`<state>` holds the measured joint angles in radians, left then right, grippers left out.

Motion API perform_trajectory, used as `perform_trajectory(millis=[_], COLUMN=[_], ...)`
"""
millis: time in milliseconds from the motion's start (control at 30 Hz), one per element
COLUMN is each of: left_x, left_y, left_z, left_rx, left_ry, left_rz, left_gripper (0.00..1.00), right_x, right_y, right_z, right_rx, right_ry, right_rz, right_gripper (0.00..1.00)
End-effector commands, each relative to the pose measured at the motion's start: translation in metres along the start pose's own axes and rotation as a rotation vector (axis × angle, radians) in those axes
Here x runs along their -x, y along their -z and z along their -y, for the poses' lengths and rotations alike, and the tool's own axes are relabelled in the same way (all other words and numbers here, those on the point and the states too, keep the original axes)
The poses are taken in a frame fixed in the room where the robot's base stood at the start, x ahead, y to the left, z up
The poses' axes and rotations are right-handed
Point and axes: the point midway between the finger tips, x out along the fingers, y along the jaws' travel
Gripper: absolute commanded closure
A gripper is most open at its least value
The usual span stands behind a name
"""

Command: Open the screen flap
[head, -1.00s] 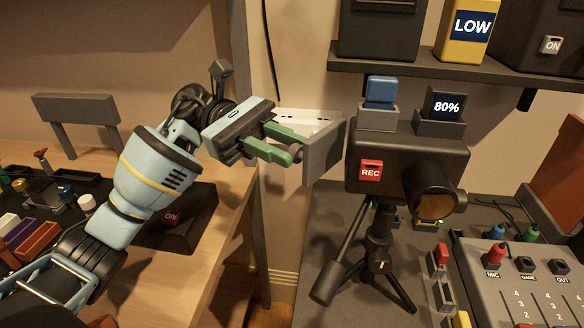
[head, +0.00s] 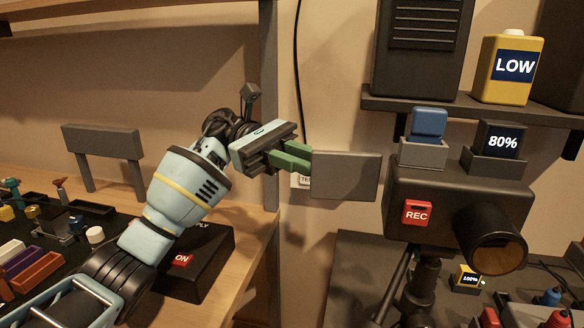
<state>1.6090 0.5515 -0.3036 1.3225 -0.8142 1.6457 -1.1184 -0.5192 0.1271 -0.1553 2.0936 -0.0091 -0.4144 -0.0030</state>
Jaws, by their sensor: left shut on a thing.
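The screen flap (head: 346,176) is a flat grey panel at the left side of the black camera (head: 440,205). It stands out to the left of the camera body, with its broad face toward me. My left gripper (head: 300,157) has green fingers and is shut at the flap's left edge. The fingertips are partly hidden at the panel. The camera has a red REC button (head: 416,212) and a lens (head: 497,243) pointing to the lower right. My right gripper is not in view.
A shelf (head: 470,108) above the camera holds a black box and a yellow LOW container (head: 512,68). A blue switch (head: 429,122) and an 80% display (head: 500,140) sit on the camera. A wooden desk with a black ON box (head: 195,255) is at left.

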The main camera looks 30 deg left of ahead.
Motion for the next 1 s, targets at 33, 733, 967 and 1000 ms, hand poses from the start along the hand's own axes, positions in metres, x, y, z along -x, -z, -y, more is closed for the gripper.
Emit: perform_trajectory(millis=[33,733,967,1000], left_x=[-0.0132,-0.0131,-0.0125,-0.0124], left_y=[0.0022,0.0029,0.0041,0.0043], left_z=[-0.0047,-0.0068,-0.0071,-0.0071], left_rx=[-0.006,-0.006,-0.002,-0.001], left_ry=[0.009,0.010,0.009,0.009], left_rz=[-0.001,-0.002,-0.001,-0.001], left_gripper=[1.00,0.70,0.55,0.55], right_x=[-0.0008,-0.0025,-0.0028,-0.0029], right_y=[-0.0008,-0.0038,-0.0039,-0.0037], right_z=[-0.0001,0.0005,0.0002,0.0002], right_rx=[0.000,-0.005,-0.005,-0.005], right_ry=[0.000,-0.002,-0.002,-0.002], right_rz=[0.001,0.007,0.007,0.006], right_gripper=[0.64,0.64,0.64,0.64])
